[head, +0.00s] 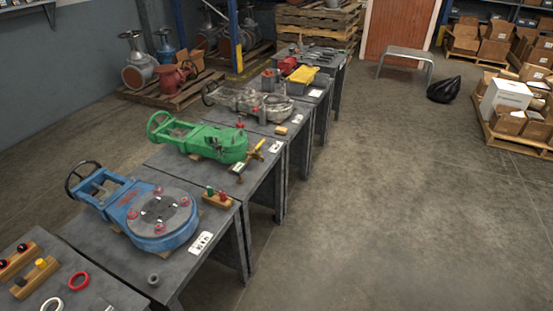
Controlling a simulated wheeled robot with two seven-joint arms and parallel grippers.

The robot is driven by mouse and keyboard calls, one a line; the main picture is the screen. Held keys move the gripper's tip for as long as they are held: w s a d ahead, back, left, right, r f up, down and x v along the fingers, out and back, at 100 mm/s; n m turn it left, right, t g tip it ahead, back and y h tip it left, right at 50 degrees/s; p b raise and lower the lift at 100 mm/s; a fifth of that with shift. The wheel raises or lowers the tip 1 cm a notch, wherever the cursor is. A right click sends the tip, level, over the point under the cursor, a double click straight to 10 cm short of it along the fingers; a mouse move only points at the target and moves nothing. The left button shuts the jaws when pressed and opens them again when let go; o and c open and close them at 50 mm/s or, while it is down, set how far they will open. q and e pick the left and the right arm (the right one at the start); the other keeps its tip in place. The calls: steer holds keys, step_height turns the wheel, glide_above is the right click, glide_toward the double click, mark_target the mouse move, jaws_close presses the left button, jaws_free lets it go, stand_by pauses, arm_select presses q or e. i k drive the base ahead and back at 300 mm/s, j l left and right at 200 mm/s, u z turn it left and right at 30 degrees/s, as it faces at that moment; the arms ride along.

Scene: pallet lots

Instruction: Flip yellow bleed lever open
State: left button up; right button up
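A small yellow lever (257,146) sticks out beside the right end of the green valve (215,143). It slants up to the right from a yellowish fitting near the bench edge. The green valve lies flat on a grey bench (187,171), its handwheel at the left. Neither of my grippers is in view.
A blue valve (140,214) lies on the nearer bench, a grey valve (245,101) on the farther one. Tags and small blocks lie near the bench edges. The floor (370,210) right of the benches is clear. Boxes on a pallet (518,137) stand far right.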

mark_target(257, 147)
steer(key=i+l+u, duration=0.15)
steer(key=i, duration=0.35)
steer(key=i+z, duration=0.35)
steer(key=i, duration=0.15)
steer(key=i+j+z, duration=0.15)
steer(key=i+z, duration=0.2)
steer(key=i, duration=0.15)
